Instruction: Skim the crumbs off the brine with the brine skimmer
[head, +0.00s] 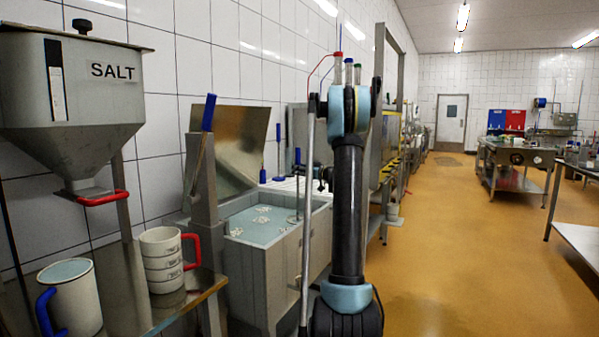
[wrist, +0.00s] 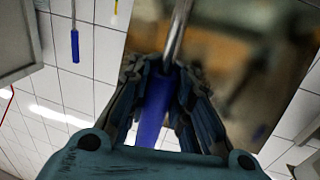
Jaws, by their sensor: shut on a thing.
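The brine (head: 262,224) fills an open grey vat, with white crumbs (head: 262,210) floating in several clusters. My gripper (wrist: 168,75) is shut on a tool's blue handle (wrist: 155,112), whose metal shaft (wrist: 179,30) runs out past the fingertips. I take it for the brine skimmer. In the head view my arm hides most of the gripper. A blue handle (head: 297,156) shows just left of the arm, above the vat's right end. A thin shaft runs down from it to a small round head (head: 293,219) at the brine. Whether the head touches the surface is unclear.
The vat's raised metal lid (head: 240,145) stands behind it. A post (head: 204,170) with another blue-handled tool (head: 209,112) stands at the vat's left. Open floor (head: 460,230) lies right.

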